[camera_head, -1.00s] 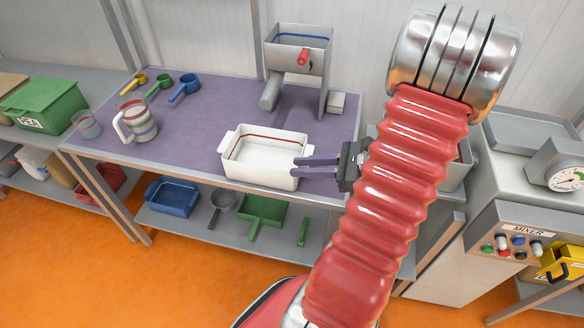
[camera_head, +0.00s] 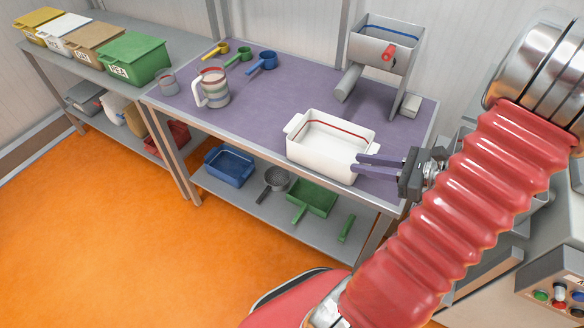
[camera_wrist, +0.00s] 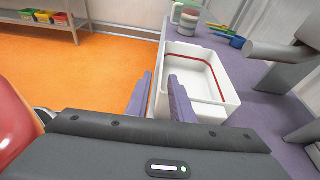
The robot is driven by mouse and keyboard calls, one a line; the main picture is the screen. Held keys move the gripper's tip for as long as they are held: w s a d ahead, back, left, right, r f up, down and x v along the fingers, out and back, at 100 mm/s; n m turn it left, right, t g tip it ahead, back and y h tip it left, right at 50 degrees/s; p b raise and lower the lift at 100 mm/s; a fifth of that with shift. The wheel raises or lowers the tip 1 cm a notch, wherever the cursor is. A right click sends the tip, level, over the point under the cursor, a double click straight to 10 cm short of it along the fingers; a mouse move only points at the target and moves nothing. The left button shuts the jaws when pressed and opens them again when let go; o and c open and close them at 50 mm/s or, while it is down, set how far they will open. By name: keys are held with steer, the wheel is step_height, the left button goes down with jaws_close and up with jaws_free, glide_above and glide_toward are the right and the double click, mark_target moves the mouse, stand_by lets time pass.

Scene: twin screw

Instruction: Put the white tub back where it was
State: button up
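The white tub (camera_head: 318,158) stands upright on the purple top of the bench (camera_head: 300,90), by its front edge. A red line runs around its inside; it looks empty. It also shows in the wrist view (camera_wrist: 198,62). My gripper (camera_head: 356,162) is at the tub's front right corner, its two dark fingers pointing left. In the wrist view my gripper (camera_wrist: 160,77) has a clear gap between its fingers. One finger overlaps the tub and the other is beside its outer side. Whether either finger touches the tub cannot be told.
A metal screw feeder (camera_head: 380,55) stands behind the tub. A blue tub (camera_head: 230,165) is on the lower shelf.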

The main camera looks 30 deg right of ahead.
steer(key=a+r+n+g+h, duration=0.1)
steer(key=a+r+n+g, duration=0.1)
steer(key=a+n+g, duration=0.45)
steer(key=a+r+n+g, duration=0.2)
steer(key=a+n+g, duration=0.1)
steer(key=a+n, duration=0.65)
steer(key=s+a+r+n+t+h, duration=0.1)
steer(key=a+r+n+t+h, duration=0.2)
steer(key=a+r+n+h, duration=0.3)
steer(key=shift+a+r+n+h, duration=0.3)
steer(key=shift+a+r+n, duration=1.85)
steer(key=shift+n, duration=1.55)
steer(key=shift+s+a+f, duration=0.1)
steer(key=shift+s+f, duration=0.05)
steer(key=shift+s, duration=0.05)
